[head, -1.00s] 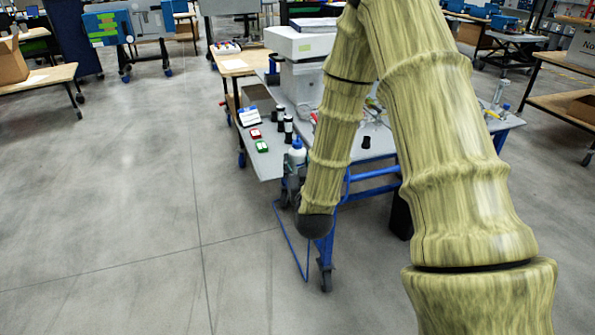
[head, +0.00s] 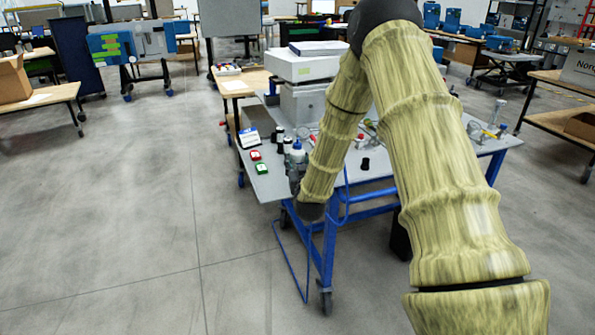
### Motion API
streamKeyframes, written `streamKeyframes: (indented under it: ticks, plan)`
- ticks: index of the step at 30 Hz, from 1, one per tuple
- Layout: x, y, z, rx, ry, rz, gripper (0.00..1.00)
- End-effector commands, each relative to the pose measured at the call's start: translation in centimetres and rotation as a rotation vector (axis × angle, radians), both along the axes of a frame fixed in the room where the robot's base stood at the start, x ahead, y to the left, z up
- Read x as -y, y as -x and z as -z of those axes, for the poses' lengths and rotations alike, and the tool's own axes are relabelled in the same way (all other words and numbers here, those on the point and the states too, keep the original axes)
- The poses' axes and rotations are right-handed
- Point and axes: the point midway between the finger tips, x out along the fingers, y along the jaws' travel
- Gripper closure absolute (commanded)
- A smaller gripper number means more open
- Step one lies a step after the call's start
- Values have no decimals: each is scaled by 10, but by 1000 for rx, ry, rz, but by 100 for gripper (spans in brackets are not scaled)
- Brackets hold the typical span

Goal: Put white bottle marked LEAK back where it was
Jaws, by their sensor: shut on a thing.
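The white bottle with a blue cap (head: 297,152) is at the table's front left part, beside the dark bottles. Its marking is too small to read. My gripper (head: 296,170) is at the bottle's lower part, shut on it, and mostly hidden by my patterned arm. The bottle looks upright. I cannot tell whether its base touches the grey tabletop (head: 262,185).
Black-and-white bottles (head: 279,138) stand just behind the white bottle. A red box (head: 255,155), a green box (head: 262,169) and a blue-white card (head: 249,138) lie to the left. A small black cup (head: 365,164) stands to the right. A large white device (head: 302,68) stands behind.

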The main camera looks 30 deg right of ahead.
Motion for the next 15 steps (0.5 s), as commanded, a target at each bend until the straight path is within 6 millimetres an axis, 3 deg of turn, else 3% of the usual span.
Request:
streamKeyframes:
  ticks: [7, 15]
  plan:
    - [7, -12, 1, 1, 0, 0, 91]
    - [6, -11, 32, -1, 0, -1, 91]
